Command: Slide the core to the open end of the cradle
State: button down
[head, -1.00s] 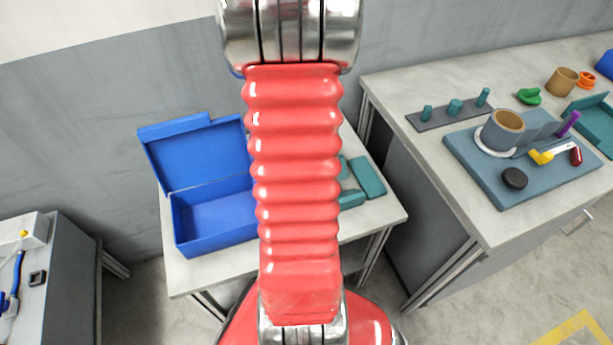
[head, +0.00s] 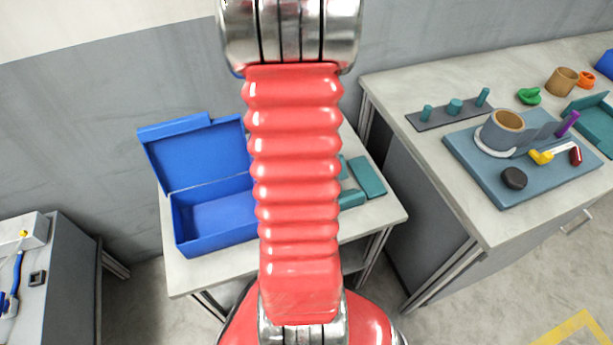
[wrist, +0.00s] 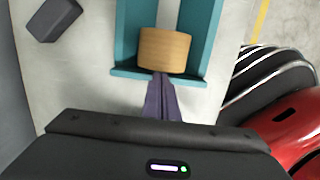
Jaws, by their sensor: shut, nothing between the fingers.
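The tan wooden core (wrist: 165,51) lies inside the teal cradle (wrist: 207,30) in the wrist view, between its two side walls and close to the crosspiece at the near end. My gripper (wrist: 161,80) has its dark purple fingers together, with nothing between them. The fingertips reach over the near crosspiece to the core's near edge; I cannot tell whether they touch it. The far end of the cradle runs out of the picture. In the head view, teal pieces (head: 367,178) show beside my red arm, which hides the area behind it.
A dark block (wrist: 54,18) lies left of the cradle. In the head view, an open blue box (head: 213,215) stands left on the same table. The right table holds a blue board (head: 478,170) with several parts, and a dark peg strip (head: 440,117).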

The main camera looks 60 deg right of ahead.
jog(key=shift+s+d, duration=0.55)
dwell(0.4)
jog(key=shift+s+d, duration=0.25)
jog(key=shift+s+d, duration=0.25)
jog(key=shift+s+d, duration=0.25)
jog(key=shift+s+d, duration=0.2)
jog(key=shift+s, duration=0.05)
jog(key=shift+s+d, duration=0.25)
jog(key=shift+d, duration=0.05)
jog(key=shift+s+d, duration=0.25)
jog(key=shift+s+d, duration=0.2)
jog(key=shift+s, duration=0.05)
